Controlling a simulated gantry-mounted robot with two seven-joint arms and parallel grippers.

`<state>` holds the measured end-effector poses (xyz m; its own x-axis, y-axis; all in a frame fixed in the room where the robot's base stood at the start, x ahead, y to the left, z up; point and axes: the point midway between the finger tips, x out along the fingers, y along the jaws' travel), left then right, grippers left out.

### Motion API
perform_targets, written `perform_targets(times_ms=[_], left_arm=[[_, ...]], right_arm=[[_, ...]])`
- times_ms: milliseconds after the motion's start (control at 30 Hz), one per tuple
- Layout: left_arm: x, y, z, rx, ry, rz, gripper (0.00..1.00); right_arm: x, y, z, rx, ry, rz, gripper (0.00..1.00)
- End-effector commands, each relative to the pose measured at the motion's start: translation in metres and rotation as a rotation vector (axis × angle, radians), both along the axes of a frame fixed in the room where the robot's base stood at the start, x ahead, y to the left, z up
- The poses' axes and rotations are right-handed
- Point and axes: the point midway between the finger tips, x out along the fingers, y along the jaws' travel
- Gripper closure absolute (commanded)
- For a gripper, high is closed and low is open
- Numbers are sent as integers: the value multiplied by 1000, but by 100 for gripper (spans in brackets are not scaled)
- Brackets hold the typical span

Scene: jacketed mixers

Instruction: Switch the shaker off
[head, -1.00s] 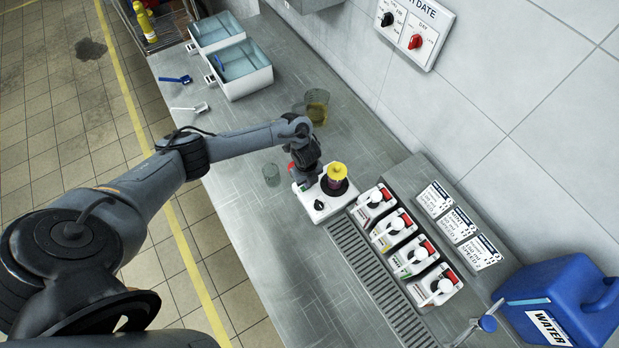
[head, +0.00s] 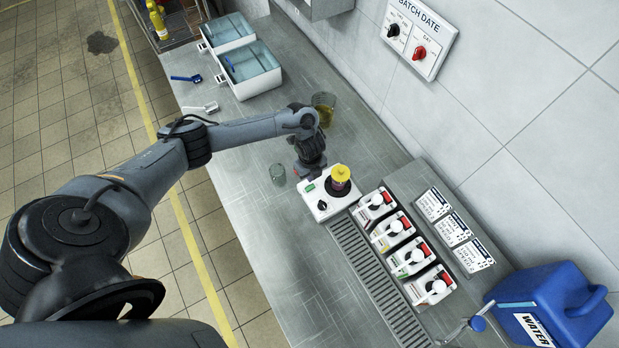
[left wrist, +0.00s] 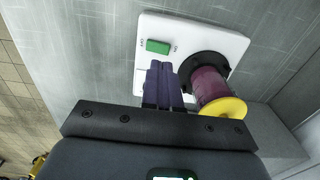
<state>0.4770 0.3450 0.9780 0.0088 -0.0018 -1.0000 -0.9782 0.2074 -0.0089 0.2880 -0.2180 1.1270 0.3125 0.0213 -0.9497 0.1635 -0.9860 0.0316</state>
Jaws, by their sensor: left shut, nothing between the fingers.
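The shaker (head: 322,198) is a white box on the bench with a black round platform on top. A tube with purple contents and a yellow cap (head: 340,173) stands on the platform; the cap also shows in the left wrist view (left wrist: 224,107). My right gripper is not in view.
Several white dispensers with knobs (head: 390,230) stand right of the shaker behind a drain grate (head: 365,265). A blue water can (head: 560,300) is at the right. The front bench is clear.

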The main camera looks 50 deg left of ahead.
Motion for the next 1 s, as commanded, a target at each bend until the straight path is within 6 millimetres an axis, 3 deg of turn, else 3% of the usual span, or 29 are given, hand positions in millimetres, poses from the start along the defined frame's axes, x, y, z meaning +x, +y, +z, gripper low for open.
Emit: perform_targets(times_ms=[200,400,1000], left_arm=[[0,1,42,1,-3,-2,100],[0,1,69,2,-4,0,100],[-1,0,78,0,-1,1,100]], right_arm=[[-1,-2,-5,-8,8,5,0],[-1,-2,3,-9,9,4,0],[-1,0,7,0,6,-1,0]])
